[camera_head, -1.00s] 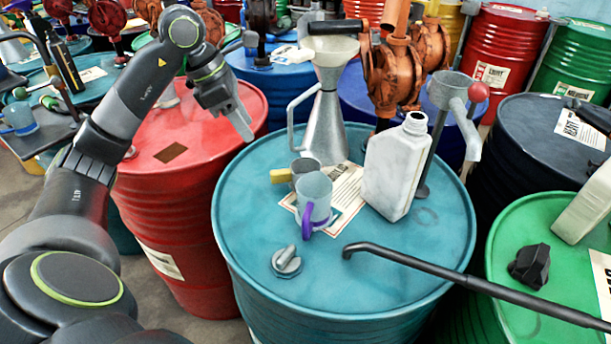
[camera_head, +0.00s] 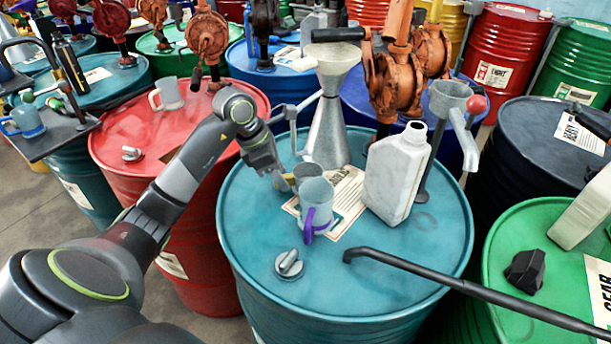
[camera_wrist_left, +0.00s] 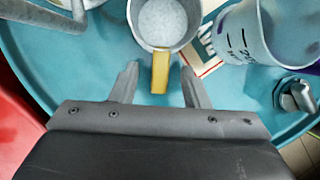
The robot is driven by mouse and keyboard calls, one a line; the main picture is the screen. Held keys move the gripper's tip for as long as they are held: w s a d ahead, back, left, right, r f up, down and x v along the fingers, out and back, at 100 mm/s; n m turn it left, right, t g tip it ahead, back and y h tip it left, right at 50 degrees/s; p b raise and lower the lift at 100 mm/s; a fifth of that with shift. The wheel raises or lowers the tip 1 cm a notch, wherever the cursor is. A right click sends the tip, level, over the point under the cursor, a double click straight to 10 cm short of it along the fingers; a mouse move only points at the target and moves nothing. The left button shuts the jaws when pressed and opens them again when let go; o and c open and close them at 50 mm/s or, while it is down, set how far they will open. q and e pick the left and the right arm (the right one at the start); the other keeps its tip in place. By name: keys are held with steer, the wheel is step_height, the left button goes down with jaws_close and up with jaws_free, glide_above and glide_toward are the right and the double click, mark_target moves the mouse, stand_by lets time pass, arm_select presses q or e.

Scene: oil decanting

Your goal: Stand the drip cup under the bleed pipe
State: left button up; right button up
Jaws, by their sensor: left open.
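A small grey metal cup with a yellow handle (camera_head: 306,175) stands on the teal drum (camera_head: 250,235), partly behind a translucent cup with a purple handle (camera_head: 316,200). Which of them is the drip cup I cannot tell for sure. My left gripper (camera_head: 287,182) is at the yellow handle. In the left wrist view, my open left gripper (camera_wrist_left: 159,72) has its fingers either side of the yellow handle (camera_wrist_left: 160,74), with a gap on both sides. The grey cup (camera_wrist_left: 163,22) shows a pale, speckled inside. A grey spout pipe with a red knob (camera_head: 459,115) stands at the drum's right back. My right gripper is out of view.
A metal funnel jug (camera_head: 333,110) stands behind the cups. A white jug (camera_head: 395,178) stands to their right on the same drum. A grey cap (camera_head: 289,264) lies in front. A black bent bar (camera_head: 450,287) crosses the drum's right front. The drum's left front is clear.

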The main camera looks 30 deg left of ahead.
arm_select(q)
steer(key=shift+x, duration=0.85)
jaws_close()
steer(key=shift+r, duration=0.1)
step_height(320, 180, up, 8)
steer(key=shift+b, duration=0.65)
step_height(320, 180, up, 4)
steer(key=shift+f+p, duration=0.2)
steer(key=shift+p, duration=0.55)
